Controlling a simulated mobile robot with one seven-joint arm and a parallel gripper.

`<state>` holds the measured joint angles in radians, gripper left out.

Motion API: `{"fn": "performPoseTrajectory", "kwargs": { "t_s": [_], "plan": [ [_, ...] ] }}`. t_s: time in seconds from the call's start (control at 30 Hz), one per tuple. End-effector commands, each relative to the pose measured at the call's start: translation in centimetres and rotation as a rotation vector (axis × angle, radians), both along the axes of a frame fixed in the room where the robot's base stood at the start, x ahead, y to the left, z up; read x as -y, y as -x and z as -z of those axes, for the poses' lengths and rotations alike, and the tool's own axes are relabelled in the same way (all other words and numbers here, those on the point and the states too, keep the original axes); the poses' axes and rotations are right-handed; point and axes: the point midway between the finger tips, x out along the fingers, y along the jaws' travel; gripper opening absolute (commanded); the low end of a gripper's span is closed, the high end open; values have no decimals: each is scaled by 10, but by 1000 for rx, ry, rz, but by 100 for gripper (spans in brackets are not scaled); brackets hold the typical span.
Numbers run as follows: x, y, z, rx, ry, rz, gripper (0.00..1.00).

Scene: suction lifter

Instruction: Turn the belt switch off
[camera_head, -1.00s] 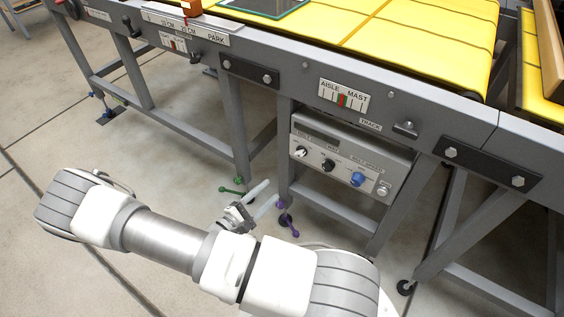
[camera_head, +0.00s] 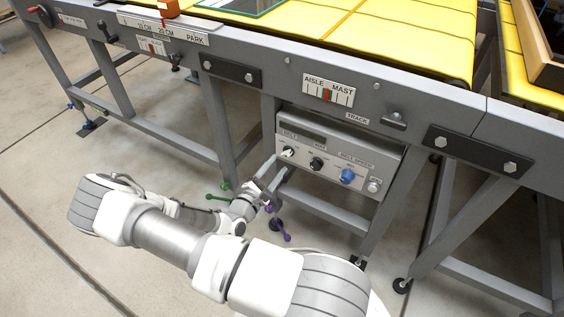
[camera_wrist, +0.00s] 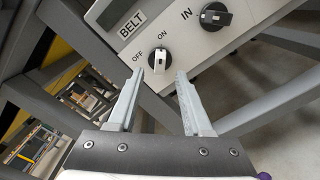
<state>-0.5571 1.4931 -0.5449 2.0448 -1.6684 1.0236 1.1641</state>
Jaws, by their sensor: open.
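The mark on the knob appears to point towards ON. The switch also shows at the panel's left end in the head view (camera_head: 288,152). My gripper (camera_wrist: 165,75) is open and empty. Its two fingertips lie on either side of the switch in the wrist view, seemingly short of it. I cannot tell the exact gap.
A black knob (camera_wrist: 215,16) marked IN sits right of the switch. A blue knob (camera_head: 347,176) and a pale button (camera_head: 374,186) are further right. Grey frame legs (camera_head: 221,140) stand near my arm. The yellow belt (camera_head: 400,35) runs above.

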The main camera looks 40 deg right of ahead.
Motion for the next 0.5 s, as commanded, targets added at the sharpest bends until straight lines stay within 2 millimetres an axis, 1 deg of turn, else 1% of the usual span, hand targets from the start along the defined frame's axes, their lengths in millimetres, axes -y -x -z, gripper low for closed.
{"fn": "performPoseTrajectory", "kwargs": {
  "t_s": [0.03,0.2,0.33,0.5],
  "plan": [
    [9,-3,1,1,3,3,50],
    [29,-11,1,-1,1,1,50],
    [36,-14,0,-1,1,1,50],
    [37,-15,0,-1,0,0,50]
  ]
}}
